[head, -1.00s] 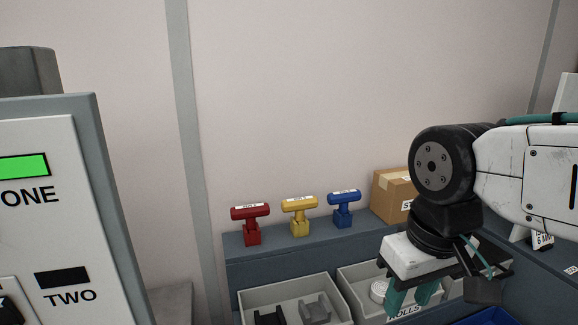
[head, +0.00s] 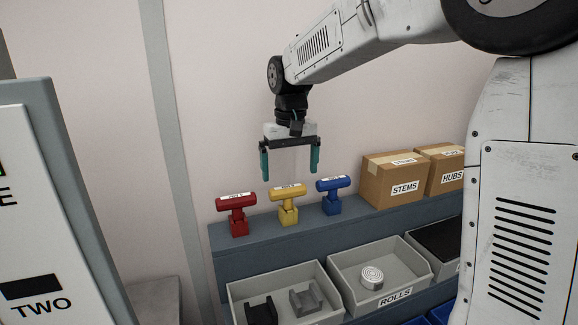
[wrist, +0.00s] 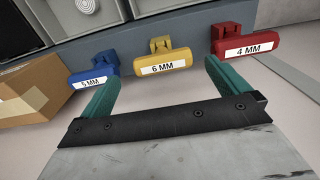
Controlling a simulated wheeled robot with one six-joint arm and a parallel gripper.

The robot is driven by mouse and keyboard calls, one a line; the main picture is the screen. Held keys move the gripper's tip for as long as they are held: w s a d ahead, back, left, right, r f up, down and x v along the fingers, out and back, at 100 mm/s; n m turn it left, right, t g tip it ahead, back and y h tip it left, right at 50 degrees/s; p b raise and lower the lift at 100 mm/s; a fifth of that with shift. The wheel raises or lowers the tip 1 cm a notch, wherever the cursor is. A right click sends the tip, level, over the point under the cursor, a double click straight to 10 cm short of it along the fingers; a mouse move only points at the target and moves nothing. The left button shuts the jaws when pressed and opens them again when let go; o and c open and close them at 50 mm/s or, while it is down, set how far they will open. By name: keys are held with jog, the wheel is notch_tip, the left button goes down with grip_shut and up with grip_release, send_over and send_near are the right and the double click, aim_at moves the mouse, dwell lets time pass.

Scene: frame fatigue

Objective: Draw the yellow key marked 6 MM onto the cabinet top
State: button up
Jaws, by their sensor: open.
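The yellow key (head: 287,196) stands upright on the blue-grey cabinet top (head: 262,234), between a red key (head: 236,208) and a blue key (head: 333,190). In the wrist view the yellow key (wrist: 165,62) shows its label, 6 MM. The red key (wrist: 246,45) reads 4 MM and the blue key (wrist: 92,75) reads 5 MM. My gripper (head: 290,172) is open and empty, pointing down just above the yellow key. Its two teal fingers are spread wide. In the wrist view the fingers lie either side of the yellow key's label, apart from it.
Boxes marked STEMS (head: 391,180) and HUBS (head: 444,170) stand on the cabinet right of the keys. Grey bins (head: 325,275) sit below in front, one marked ROLLS. A panel (head: 60,230) marked TWO stands at the left.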

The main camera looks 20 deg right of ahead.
aim_at(289, 188)
jog(key=shift+w+f, duration=0.3)
jog(key=shift+w, duration=0.05)
jog(key=shift+a+f, duration=0.1)
jog(key=shift+f, duration=0.3)
notch_tip(289, 188, down, 7)
jog(key=shift+r, duration=0.1)
jog(key=c, duration=0.9)
jog(key=shift+r, duration=0.15)
